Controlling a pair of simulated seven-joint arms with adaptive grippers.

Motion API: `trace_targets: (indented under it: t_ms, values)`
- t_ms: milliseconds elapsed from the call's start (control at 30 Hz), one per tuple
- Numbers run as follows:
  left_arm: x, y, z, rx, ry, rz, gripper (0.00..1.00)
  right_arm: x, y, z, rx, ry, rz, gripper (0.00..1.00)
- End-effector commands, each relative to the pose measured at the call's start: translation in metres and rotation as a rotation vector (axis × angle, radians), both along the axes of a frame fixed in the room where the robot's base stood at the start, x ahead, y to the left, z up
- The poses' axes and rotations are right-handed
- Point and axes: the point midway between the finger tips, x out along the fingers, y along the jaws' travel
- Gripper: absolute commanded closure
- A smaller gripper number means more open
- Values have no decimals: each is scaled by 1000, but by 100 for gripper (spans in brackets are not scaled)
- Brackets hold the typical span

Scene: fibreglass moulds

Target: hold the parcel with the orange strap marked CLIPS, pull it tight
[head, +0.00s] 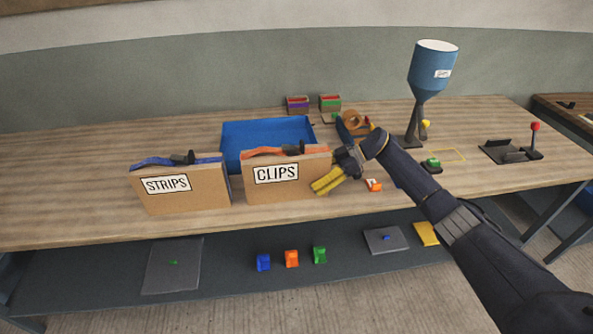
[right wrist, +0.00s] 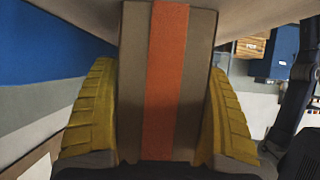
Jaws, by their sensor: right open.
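The CLIPS parcel (head: 285,190) is a brown box standing upright on the bench, with an orange strap (head: 262,152) and a dark buckle along its top. My right gripper (head: 328,181) is at the parcel's right end, its yellow fingers open. In the right wrist view the parcel's narrow end (right wrist: 132,85) fills the space between the fingers (right wrist: 165,115), one on each side, with the orange strap (right wrist: 166,80) running down its middle. Whether the fingers touch the cardboard I cannot tell. My left gripper is not in view.
The STRIPS parcel (head: 195,190) with a blue strap stands close on the left. A blue tray (head: 235,132) lies behind. A blue hopper (head: 432,70), a tape dispenser (head: 352,125) and a small orange item (head: 373,185) are to the right. Several coloured clips lie on the lower shelf (head: 215,285).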

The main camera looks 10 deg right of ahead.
Motion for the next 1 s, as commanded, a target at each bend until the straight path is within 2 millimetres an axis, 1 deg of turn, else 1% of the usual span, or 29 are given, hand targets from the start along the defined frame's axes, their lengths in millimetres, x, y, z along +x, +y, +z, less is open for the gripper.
trace_targets:
  t_ms: [33,200,400,633,933,967,1000]
  values:
    - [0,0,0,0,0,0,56,-1,7,-5,1,4,3,22]
    - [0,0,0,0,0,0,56,-1,22,-14,-2,3,3,22]
    - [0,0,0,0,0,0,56,-1,34,-21,-1,3,2,22]
    - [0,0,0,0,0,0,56,-1,40,-24,-2,3,2,22]
    - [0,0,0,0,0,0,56,-1,41,-24,-1,2,1,22]
    - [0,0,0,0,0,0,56,-1,41,-24,-1,2,1,20]
    - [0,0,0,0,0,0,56,-1,41,-24,-1,2,1,25]
